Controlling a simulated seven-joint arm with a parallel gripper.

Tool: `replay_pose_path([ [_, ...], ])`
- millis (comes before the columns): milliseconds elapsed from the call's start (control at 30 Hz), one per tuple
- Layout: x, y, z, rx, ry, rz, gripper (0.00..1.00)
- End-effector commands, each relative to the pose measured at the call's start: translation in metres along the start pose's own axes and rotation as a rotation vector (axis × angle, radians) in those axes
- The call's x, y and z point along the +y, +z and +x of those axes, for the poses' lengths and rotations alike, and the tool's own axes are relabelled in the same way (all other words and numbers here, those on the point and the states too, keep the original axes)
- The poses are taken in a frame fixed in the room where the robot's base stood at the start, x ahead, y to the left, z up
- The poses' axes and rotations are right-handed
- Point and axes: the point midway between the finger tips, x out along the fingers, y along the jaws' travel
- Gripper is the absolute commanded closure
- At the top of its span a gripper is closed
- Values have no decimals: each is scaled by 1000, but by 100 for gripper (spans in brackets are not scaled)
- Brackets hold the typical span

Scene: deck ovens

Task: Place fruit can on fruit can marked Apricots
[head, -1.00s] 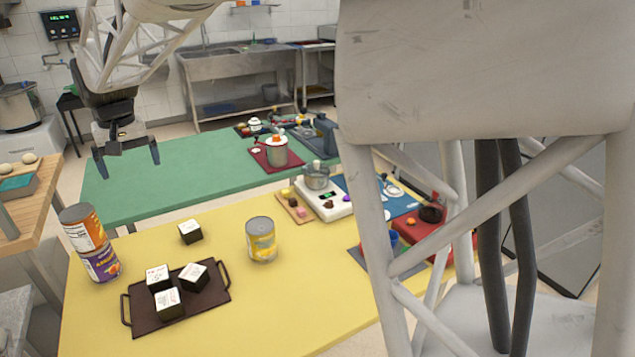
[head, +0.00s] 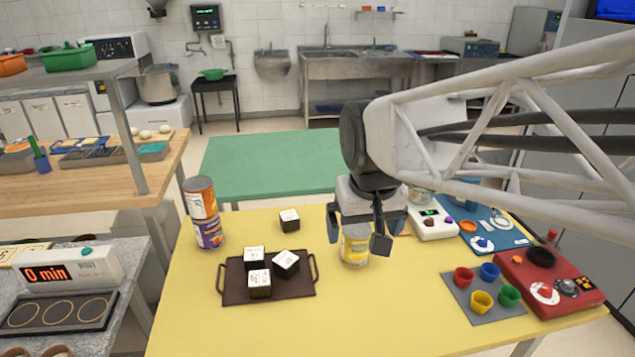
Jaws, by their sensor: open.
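A yellow-labelled can (head: 354,250) stands upright on the yellow table. My gripper (head: 357,241) is open at this can, pointing down, with one finger showing on each side of it. Whether the fingers touch the can is not clear. The can's top is hidden by my gripper. At the left of the table, an orange-labelled can (head: 200,198) stands on a purple-labelled can (head: 209,233). The label words are too small to read, so I cannot tell which can is marked Apricots.
A dark tray (head: 296,292) holds several white-topped black cubes, with another black cube (head: 289,220) behind it. Coloured cups on a grey mat (head: 459,290) and a red board (head: 575,300) are at the right. The table's front middle is clear.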

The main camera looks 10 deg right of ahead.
Motion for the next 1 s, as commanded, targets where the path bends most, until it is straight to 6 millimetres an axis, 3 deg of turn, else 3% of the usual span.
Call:
replay_pose_path([
  [33, 6, 17, 2, 8, 2, 7, 0],
  [200, 19, 64, 14, 25, 9, 20, 0],
  [400, 27, 96, 24, 38, 15, 27, 0],
  [1000, 28, 103, 27, 39, 16, 28, 0],
])
